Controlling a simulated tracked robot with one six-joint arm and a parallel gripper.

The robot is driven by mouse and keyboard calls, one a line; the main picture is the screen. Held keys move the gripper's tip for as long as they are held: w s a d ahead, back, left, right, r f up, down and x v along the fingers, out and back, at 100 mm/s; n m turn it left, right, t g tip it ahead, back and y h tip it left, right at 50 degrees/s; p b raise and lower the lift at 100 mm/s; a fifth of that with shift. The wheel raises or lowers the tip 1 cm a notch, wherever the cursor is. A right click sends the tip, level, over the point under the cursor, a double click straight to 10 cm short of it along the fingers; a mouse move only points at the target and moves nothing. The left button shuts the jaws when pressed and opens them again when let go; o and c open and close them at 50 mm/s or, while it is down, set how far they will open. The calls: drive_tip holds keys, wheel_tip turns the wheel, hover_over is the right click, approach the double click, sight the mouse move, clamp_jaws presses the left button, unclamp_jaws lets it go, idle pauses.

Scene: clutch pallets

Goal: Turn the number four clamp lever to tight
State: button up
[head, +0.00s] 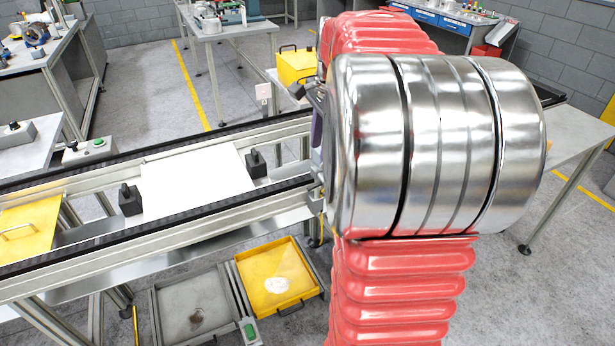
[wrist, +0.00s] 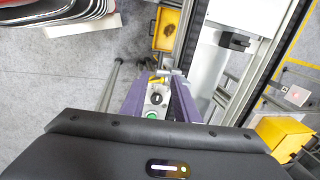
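My gripper (wrist: 157,84) shows in the wrist view with two purple fingers spread apart, and I see nothing held between them. A small grey metal fitting (wrist: 172,73) with a yellow part beside it lies at the fingertips, near the rail's edge. I cannot tell whether it is the number four clamp lever or whether a finger touches it. No number is readable. In the head view my silver wrist joint hides most of the gripper; only a purple sliver (head: 317,130) shows by the rail.
A grey box with a green button (wrist: 154,104) shows between the fingers, lower down. In the head view the conveyor rail (head: 150,237) carries a white plate (head: 195,182) with black blocks (head: 130,199) beside it.

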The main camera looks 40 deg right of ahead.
sight(315, 187)
drive_tip(key=shift+f, duration=0.1)
drive_tip(key=w+f, duration=0.1)
drive_tip(key=f, duration=0.8)
drive_tip(key=w+f, duration=0.1)
drive_tip(key=f, duration=0.3)
drive_tip(key=shift+w+d+f, duration=0.2)
drive_tip(key=shift+w+d, duration=0.1)
clamp_jaws()
